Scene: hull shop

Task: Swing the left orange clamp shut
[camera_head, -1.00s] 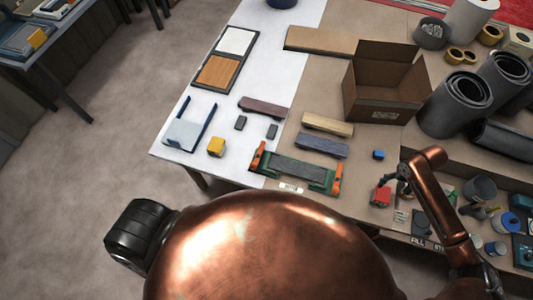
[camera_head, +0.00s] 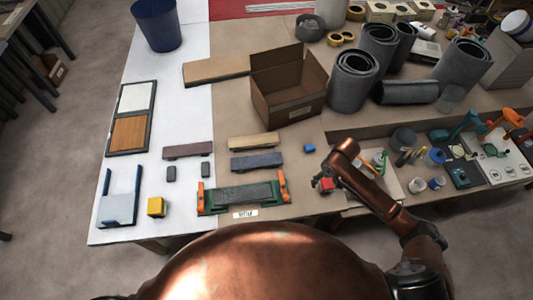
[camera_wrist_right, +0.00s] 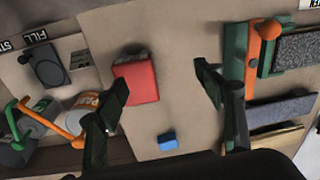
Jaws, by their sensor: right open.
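A green fixture (camera_head: 243,207) holds a dark grey block (camera_head: 243,193) near the table's front edge. The left orange clamp (camera_head: 201,193) is at its left end, clear of the block's top as far as I can tell. The right orange clamp (camera_head: 283,186) is at the other end; its bar and round knob show in the right wrist view (camera_wrist_right: 251,70). My right gripper (camera_head: 322,181) is right of the fixture, above a red block (camera_wrist_right: 135,82). Its two fingers (camera_wrist_right: 162,78) are apart with nothing gripped. My left gripper is not in view.
Behind the fixture lie a blue-grey bar (camera_head: 257,161) and a tan bar (camera_head: 254,141). A yellow block (camera_head: 156,206) and a blue-sided holder (camera_head: 119,207) are to its left. A small blue block (camera_head: 309,148) and an open cardboard box (camera_head: 288,97) stand behind.

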